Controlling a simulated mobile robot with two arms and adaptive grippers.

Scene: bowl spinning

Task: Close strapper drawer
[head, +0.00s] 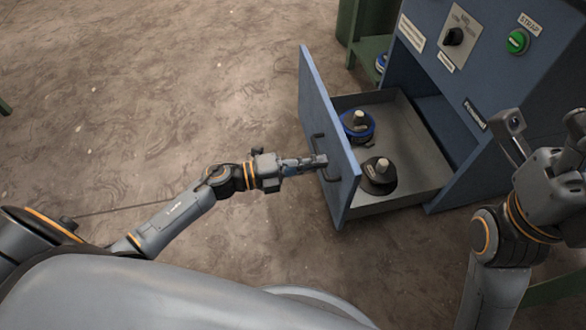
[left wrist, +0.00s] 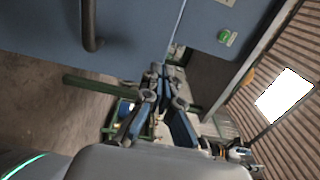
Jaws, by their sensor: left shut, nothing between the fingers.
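The strapper drawer (head: 405,195) is pulled out of the blue strapper cabinet (head: 480,70). Its blue front panel (head: 318,105) faces left and carries a dark handle (head: 330,168). The handle also shows in the left wrist view (left wrist: 90,25). Inside the drawer stand a blue-based spool (head: 357,124) and a dark spool (head: 379,174). My left gripper (head: 322,161) is shut and empty, with its tips by the drawer front and handle; I cannot tell whether they touch. My right gripper (head: 545,130) is raised at the right, in front of the cabinet; its fingers look spread apart.
The cabinet has a green button (head: 518,41) and a black knob (head: 453,36) on its face. A green metal stand (head: 368,45) is behind the drawer. The concrete floor (head: 150,90) left of the drawer is clear.

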